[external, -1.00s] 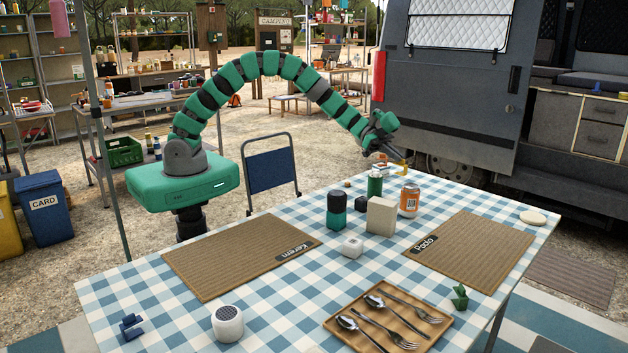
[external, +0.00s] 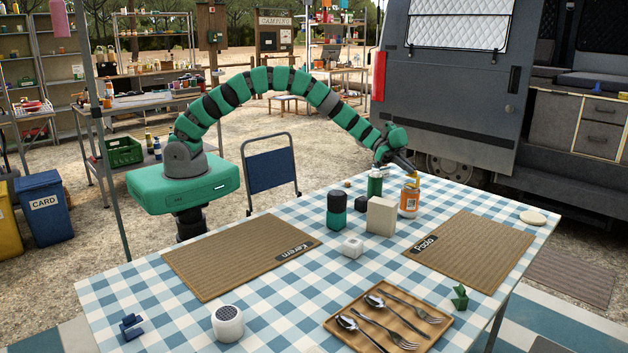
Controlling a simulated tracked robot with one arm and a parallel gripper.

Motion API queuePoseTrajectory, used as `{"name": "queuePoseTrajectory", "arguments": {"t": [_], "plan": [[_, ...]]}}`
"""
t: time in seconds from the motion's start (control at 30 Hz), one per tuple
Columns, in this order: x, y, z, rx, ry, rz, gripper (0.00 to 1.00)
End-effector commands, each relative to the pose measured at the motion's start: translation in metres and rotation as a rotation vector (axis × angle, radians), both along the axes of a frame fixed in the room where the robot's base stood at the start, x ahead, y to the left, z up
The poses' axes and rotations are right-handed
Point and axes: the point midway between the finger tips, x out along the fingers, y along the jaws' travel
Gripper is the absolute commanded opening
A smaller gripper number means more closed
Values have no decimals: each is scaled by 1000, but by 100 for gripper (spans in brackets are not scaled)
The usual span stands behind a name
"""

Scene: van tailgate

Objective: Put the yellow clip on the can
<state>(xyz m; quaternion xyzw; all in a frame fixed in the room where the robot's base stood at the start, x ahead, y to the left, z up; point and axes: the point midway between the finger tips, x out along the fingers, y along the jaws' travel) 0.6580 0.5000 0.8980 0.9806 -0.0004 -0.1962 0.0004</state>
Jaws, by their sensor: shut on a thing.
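The orange and white can (external: 408,201) stands upright on the checked tablecloth, toward the table's far right side. My gripper (external: 413,170) is right above the can and shut on the yellow clip (external: 415,177). The clip is small and partly hidden by the fingers. It appears at the can's top rim; I cannot tell whether it touches the can.
A green bottle (external: 375,183), a dark cube (external: 361,202), a beige block (external: 381,216) and a green-black canister (external: 336,209) stand left of the can. The Pado placemat (external: 478,248) lies flat to the right.

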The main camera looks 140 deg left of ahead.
Motion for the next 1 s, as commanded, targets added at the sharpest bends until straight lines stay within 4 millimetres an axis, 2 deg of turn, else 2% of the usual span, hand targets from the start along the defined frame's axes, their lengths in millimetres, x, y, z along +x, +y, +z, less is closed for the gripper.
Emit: {"name": "queuePoseTrajectory", "arguments": {"t": [0.13,0.2,0.23,0.57,0.67,0.77,1.0], "plan": [[0,0,-1,0,0,0,0],[0,0,-1,0,0,0,23],[0,0,-1,1,-1,0,28],[0,0,1,1,-1,1,28],[-7,1,5,1,-2,2,28],[-20,2,12,2,-3,3,28],[-63,2,30,1,-4,3,28]]}}
